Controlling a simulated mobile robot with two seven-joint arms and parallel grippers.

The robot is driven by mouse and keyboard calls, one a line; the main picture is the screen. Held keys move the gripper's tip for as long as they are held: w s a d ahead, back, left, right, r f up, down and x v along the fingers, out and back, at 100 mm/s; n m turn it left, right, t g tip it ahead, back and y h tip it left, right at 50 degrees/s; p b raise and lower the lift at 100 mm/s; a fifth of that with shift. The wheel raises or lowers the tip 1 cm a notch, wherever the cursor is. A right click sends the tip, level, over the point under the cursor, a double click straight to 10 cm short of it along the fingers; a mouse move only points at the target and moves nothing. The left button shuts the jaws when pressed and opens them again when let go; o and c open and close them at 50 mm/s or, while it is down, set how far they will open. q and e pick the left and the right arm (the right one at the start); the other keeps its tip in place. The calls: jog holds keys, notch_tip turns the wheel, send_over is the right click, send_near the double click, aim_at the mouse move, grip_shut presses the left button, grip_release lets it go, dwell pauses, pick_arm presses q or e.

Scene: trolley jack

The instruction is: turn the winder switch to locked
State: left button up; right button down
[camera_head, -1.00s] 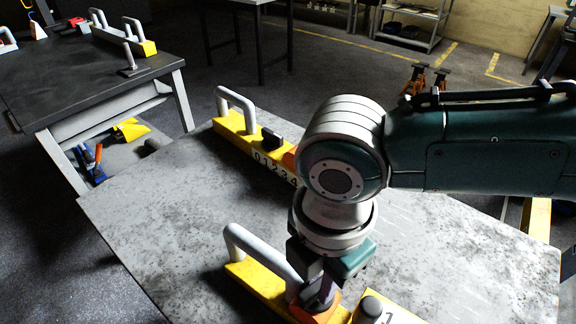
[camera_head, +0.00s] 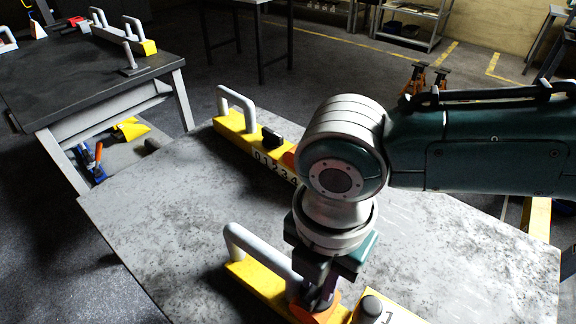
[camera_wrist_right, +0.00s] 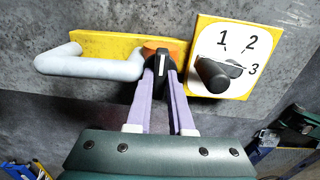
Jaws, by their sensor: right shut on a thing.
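The switch is a black knob (camera_wrist_right: 159,62) with a white mark on a round orange base. It sits on a yellow bar between a grey handle and a white number plate. The orange base (camera_head: 318,312) also shows in the head view at the near edge of the table. My right gripper (camera_wrist_right: 161,72) points down at the switch, with its two pale purple fingers shut on the black knob. In the head view the right gripper (camera_head: 318,290) hides most of the knob. The white mark runs roughly along the fingers. My left gripper is not in view.
A dark dial knob (camera_wrist_right: 212,75) stands on the number plate (camera_wrist_right: 235,42) right beside the switch. The grey handle (camera_wrist_right: 88,66) is on the other side. A second yellow bar (camera_head: 235,126) with a handle lies at the table's far edge. The metal tabletop (camera_head: 165,215) between is bare.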

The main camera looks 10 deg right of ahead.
jog(key=c, duration=0.8)
grip_release()
